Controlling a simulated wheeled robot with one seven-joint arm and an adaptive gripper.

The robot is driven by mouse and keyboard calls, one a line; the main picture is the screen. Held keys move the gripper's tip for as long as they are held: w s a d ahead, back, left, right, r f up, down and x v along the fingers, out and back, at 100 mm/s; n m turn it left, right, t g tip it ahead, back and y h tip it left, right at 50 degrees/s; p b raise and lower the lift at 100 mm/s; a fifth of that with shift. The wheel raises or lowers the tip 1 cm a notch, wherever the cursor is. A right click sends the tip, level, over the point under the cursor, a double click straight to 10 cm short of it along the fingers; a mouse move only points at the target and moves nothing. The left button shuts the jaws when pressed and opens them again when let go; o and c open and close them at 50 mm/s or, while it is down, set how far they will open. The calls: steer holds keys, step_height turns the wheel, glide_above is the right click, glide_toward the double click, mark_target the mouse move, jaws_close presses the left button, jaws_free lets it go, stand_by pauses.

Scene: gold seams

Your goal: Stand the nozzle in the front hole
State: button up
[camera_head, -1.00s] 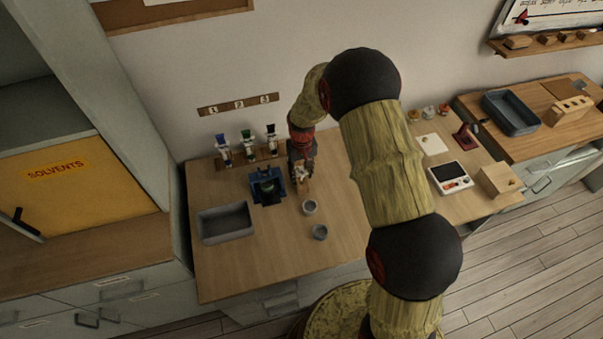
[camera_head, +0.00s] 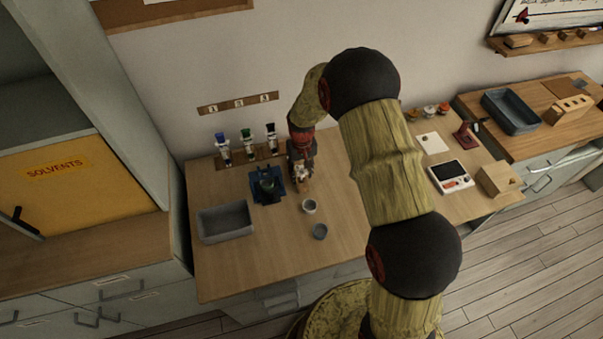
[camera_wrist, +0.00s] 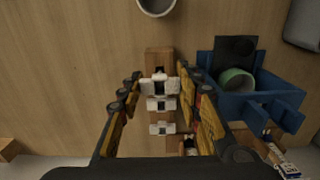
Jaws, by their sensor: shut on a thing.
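In the wrist view a wooden block (camera_wrist: 159,56) stands between my fingers, with a dark hole near its front end. Several white winged nozzles sit in a row along it. The frontmost white nozzle (camera_wrist: 159,87) looks larger and lies between the fingertips of my gripper (camera_wrist: 160,76), which is shut on it. I cannot tell whether its lower end is in a hole or above one. In the head view my gripper (camera_head: 301,168) is over the block (camera_head: 303,187) and hides most of it.
A blue vise-like holder (camera_wrist: 244,93) with a green round thing stands close at the right in the wrist view. The front right tabletop is clear.

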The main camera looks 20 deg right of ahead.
mark_target(302, 180)
steer(key=shift+f+b, duration=1.15)
steer(key=shift+f, duration=0.95)
stand_by(1.8)
steer(key=o, duration=1)
steer(key=shift+c, duration=0.2)
steer(key=shift+r, duration=0.15)
steer(key=shift+r+p, duration=1.5)
steer(key=shift+r, duration=0.9)
step_height(302, 180, up, 12)
